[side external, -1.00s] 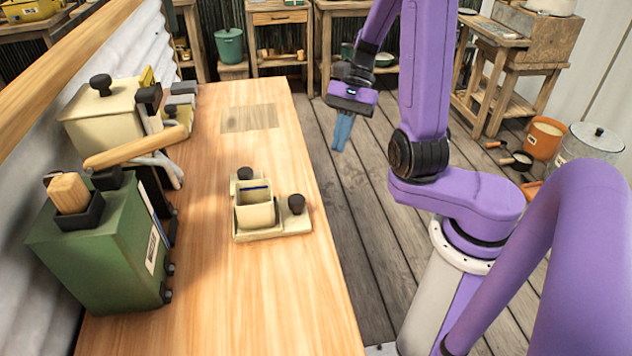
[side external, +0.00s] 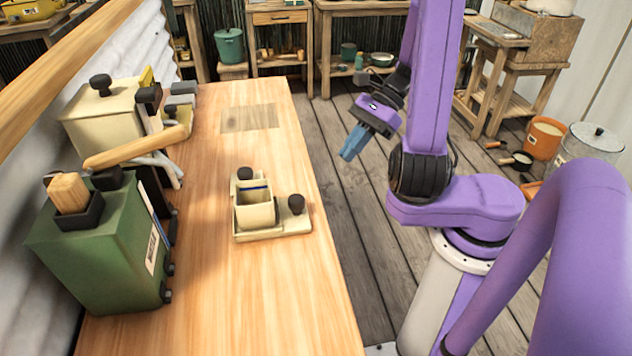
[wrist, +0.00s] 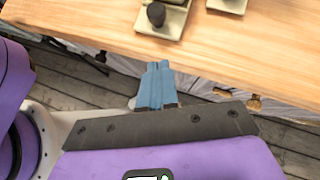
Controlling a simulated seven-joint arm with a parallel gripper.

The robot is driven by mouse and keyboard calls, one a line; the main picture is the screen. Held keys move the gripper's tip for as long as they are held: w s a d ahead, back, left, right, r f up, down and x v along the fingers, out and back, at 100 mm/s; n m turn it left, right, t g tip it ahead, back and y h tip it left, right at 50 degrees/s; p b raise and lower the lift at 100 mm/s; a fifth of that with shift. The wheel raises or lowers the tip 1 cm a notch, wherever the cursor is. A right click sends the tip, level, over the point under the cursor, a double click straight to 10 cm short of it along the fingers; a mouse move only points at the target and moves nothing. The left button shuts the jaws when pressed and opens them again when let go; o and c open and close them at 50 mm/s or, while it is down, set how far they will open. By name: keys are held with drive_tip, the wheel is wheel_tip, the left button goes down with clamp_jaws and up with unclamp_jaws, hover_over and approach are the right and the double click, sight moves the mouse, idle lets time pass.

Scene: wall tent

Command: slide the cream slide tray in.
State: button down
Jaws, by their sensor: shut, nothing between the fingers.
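A cream tray-like piece (side external: 285,226) with black knobs lies on the wooden bench, with an open-topped cream box (side external: 255,211) on its left part. I cannot tell for sure which part is the slide tray. In the wrist view a cream part with a black knob (wrist: 176,22) is cut off by the top edge. My gripper (side external: 346,156) has blue fingers, shut and empty. It is off the bench's right edge, apart from the cream pieces, with its fingers tilted down and left. In the wrist view the closed fingertips (wrist: 158,66) point at the bench edge.
A green box-shaped device (side external: 105,245) and a cream lidded machine (side external: 100,120) with a wooden handle (side external: 135,148) stand along the bench's left side. The bench (side external: 300,300) is clear in front and to the right of the cream piece.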

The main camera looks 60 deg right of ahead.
drive_tip(key=x, duration=0.3)
drive_tip(key=r+x, duration=0.1)
drive_tip(key=x, duration=0.2)
drive_tip(key=a+x, duration=0.1)
drive_tip(key=x, duration=0.2)
drive_tip(key=shift+w+r, duration=0.15)
drive_tip(key=shift+w, duration=0.05)
drive_tip(key=shift+w+a, duration=0.25)
drive_tip(key=shift+a, duration=0.45)
